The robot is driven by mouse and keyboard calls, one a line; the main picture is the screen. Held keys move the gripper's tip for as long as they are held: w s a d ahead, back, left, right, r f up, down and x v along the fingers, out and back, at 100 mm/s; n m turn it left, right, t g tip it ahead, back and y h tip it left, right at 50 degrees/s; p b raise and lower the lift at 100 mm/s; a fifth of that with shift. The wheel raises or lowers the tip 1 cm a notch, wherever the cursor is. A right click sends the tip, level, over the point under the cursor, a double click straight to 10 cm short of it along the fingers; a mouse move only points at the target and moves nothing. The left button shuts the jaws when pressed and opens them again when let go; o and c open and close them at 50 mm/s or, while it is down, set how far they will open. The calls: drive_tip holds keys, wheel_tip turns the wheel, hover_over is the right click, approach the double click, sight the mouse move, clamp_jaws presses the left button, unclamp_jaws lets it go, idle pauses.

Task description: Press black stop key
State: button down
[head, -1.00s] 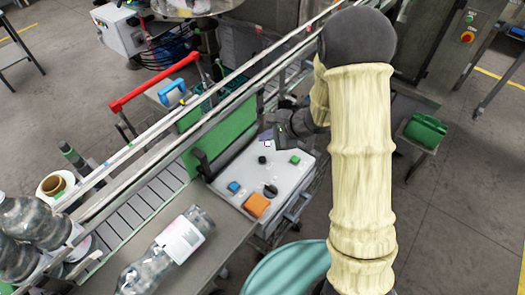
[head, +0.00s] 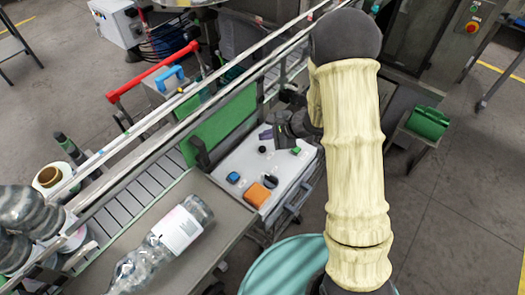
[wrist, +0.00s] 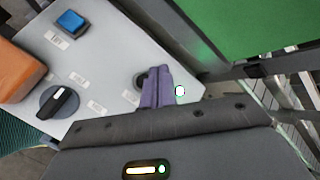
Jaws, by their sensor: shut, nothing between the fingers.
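The black stop key (head: 262,149) is a small round dark key at the back of the light grey control panel (head: 228,191). In the wrist view the black key (wrist: 140,81) shows as a dark edge left of the fingers, partly hidden by them. My gripper (head: 266,134) has purple fingers, shut and empty, just behind the key in the head view. In the wrist view the gripper (wrist: 157,88) points at the panel beside the key and overlaps it. I cannot tell whether the fingertips touch it.
The panel also carries a blue key (head: 233,177), a green key (head: 296,151), a black rotary knob (head: 270,182) and an orange block (head: 257,195). A small white lit spot (wrist: 180,91) is right of the fingers. A green board (head: 222,127) and conveyor rails stand behind the panel.

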sight(266, 150)
drive_tip(key=shift+f+b, duration=1.65)
drive_tip(key=shift+f, duration=0.05)
drive_tip(key=shift+f+b, duration=0.8)
drive_tip(key=shift+b, duration=0.7)
idle(1.5)
drive_tip(key=shift+r+p, duration=0.3)
drive_tip(key=shift+r, duration=0.55)
drive_tip(key=shift+r, duration=0.1)
drive_tip(key=shift+r+p, duration=1.4)
drive_tip(key=shift+r, duration=1.05)
